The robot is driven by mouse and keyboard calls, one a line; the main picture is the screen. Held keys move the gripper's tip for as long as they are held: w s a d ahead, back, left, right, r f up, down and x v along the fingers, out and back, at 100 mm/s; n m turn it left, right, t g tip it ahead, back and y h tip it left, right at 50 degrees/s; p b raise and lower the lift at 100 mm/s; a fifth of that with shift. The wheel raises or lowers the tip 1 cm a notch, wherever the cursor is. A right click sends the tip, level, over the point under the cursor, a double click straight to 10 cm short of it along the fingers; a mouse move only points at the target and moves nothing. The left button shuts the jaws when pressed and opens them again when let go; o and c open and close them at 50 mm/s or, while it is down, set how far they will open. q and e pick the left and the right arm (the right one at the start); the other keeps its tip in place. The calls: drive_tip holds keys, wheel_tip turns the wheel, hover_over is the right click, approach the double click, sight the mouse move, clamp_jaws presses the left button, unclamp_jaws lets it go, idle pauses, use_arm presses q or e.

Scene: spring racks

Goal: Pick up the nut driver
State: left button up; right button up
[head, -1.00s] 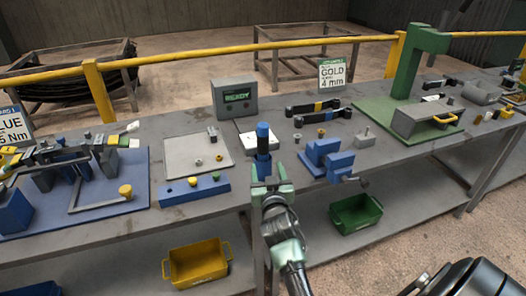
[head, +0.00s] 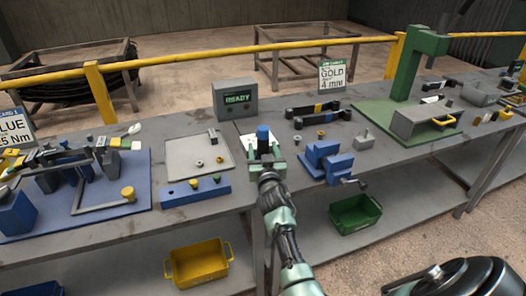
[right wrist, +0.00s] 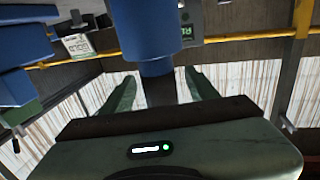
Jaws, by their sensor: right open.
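The nut driver (head: 263,132) stands upright near the middle of the bench, blue handle up. My right gripper (head: 265,156) is at it from the front, low on the tool, and hides its lower part in the head view. In the right wrist view the blue handle (right wrist: 155,35) is above and a dark shaft runs down between the two fingers (right wrist: 161,92). The fingers are spread, with gaps visible beside the shaft. My left gripper is not in view.
A blue vise (head: 328,163) stands close to the right of my gripper. A grey tray (head: 185,160) and a blue block with knobs (head: 195,190) are to the left. A READY box (head: 235,100) stands behind. Yellow (head: 198,262) and green (head: 356,212) bins sit below.

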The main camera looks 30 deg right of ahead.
drive_tip(key=shift+s, duration=0.1)
clamp_jaws()
drive_tip(key=shift+r, duration=0.2)
